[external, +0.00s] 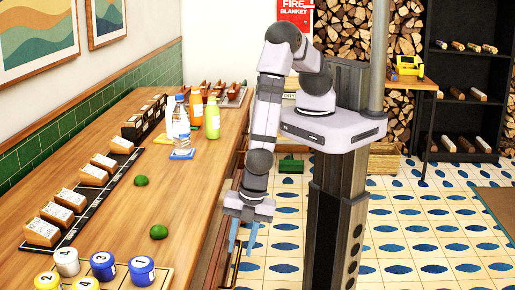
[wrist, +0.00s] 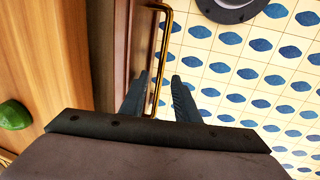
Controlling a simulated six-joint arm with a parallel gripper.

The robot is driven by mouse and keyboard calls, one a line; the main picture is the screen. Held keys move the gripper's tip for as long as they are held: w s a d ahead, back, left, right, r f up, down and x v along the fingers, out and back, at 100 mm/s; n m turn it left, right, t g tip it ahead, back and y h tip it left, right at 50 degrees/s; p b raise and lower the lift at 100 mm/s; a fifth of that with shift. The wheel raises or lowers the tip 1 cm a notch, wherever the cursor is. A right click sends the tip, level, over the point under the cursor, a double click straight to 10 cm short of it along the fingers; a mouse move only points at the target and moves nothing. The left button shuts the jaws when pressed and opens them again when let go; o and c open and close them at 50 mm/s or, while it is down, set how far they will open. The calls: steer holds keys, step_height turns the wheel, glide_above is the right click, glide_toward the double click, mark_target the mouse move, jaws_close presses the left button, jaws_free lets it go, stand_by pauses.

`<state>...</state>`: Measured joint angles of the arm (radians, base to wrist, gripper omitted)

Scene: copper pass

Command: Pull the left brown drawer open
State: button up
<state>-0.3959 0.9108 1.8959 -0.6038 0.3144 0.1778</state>
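My gripper (external: 242,240) points down beside the counter front in the external view. In the wrist view its two blue-grey fingers (wrist: 160,92) are apart, one on each side of a brass bar handle (wrist: 160,60). The left finger is on the drawer side of the bar and the right finger is on the floor side. I cannot tell whether either touches it. The handle belongs to a brown drawer front (wrist: 140,45), which shows edge-on below the wooden counter. In the external view, my arm and the counter hide much of the drawer.
The wooden counter (external: 195,185) runs along the left, with bottles, number-marked jars, limes (external: 158,232) and card holders on top. My own column stands right of the gripper. The tiled floor (external: 415,235) in front of the drawer is open.

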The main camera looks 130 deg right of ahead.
mark_target(237, 261)
steer(key=shift+w+d+f, duration=0.1)
steer(key=shift+w+f, duration=0.05)
steer(key=shift+f, duration=0.75)
steer(key=shift+w+d+f, duration=0.1)
steer(key=shift+f, duration=0.75)
steer(key=shift+c, duration=0.6)
jaws_close()
